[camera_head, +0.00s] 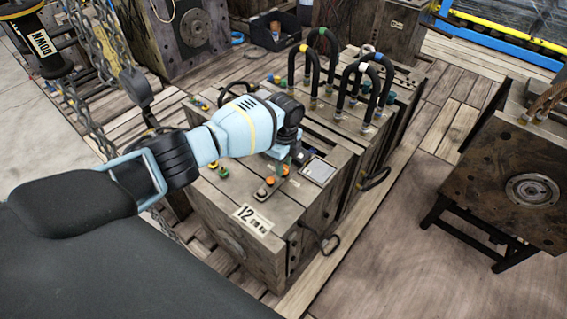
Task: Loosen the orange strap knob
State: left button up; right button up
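A small orange knob (270,181) sits on a metal strap (262,191) on top of the front mould block (205,205), above its label "12". A second orange spot shows at the strap's upper end, close to green. My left arm reaches in from the left and bends down over this block. My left gripper (291,156) points down just above and behind the strap's upper end. The wrist hides much of its fingers, so I cannot tell whether they are open or touch anything. My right gripper is out of view.
Black hoses (322,62) arch over the blocks behind. A chain (92,125) and hook hang at the left, with a "DOWN" pendant (36,40). A metal mould (510,180) on a black stand is at the right. Wooden floor lies clear between.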

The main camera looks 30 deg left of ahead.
pick_arm(q)
jog(key=shift+c, duration=1.4)
